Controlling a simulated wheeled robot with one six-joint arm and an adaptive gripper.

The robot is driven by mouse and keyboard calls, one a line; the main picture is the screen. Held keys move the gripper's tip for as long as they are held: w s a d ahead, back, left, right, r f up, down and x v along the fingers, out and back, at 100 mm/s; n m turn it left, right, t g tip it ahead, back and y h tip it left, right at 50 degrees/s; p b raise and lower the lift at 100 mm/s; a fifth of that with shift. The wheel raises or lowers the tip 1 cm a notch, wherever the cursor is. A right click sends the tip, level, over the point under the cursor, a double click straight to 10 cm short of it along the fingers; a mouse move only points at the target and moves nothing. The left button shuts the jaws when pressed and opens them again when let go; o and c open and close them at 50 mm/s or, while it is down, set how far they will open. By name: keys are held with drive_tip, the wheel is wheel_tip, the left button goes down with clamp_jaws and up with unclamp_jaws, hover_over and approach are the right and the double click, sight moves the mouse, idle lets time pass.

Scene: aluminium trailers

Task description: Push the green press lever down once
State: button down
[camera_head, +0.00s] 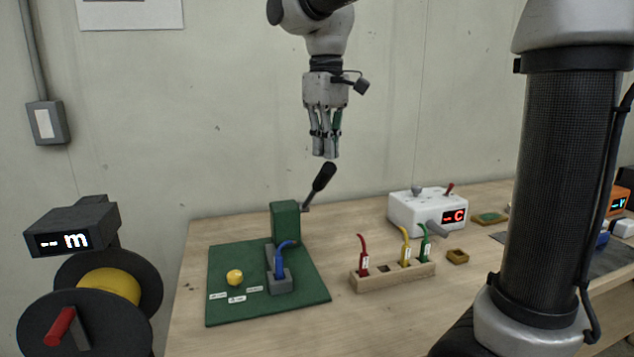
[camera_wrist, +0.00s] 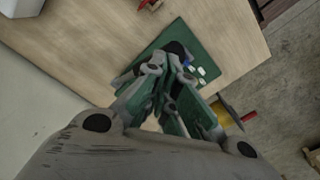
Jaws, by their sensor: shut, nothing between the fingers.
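The green press (camera_head: 285,222) stands at the back of a green mat (camera_head: 222,310) on the wooden table. Its lever (camera_head: 320,183) has a black grip and slants up to the right from the press. My gripper (camera_head: 324,156) is shut and empty, pointing down just above the top end of the lever, with a small gap seen in the head view. In the wrist view my gripper (camera_wrist: 172,75) covers most of the press and lever; a dark round end (camera_wrist: 176,48) shows beyond the fingertips.
On the mat are a blue-handled piece (camera_head: 281,262) in a grey block, a yellow ball (camera_head: 235,277) and small white labels. A wooden rack (camera_head: 390,277) with red, yellow and green handled pieces stands right of it. A white device (camera_head: 415,212) is behind. A reel (camera_head: 105,287) stands left.

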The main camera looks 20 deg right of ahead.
wheel_tip(320, 180, down, 17)
drive_tip(key=shift+r, duration=0.2)
idle(2.6)
drive_tip(key=shift+r, duration=8.5)
drive_tip(key=s+d+f+m+t, duration=0.2)
drive_tip(key=s+d+f+m, duration=0.1)
drive_tip(key=s+d+f, duration=0.2)
drive_tip(key=s+d+f+m+t, duration=0.2)
drive_tip(key=s+d+f, duration=0.4)
drive_tip(key=s+d, duration=0.4)
drive_tip(key=s+m, duration=0.1)
drive_tip(key=s, duration=0.3)
drive_tip(key=shift+f, duration=0.2)
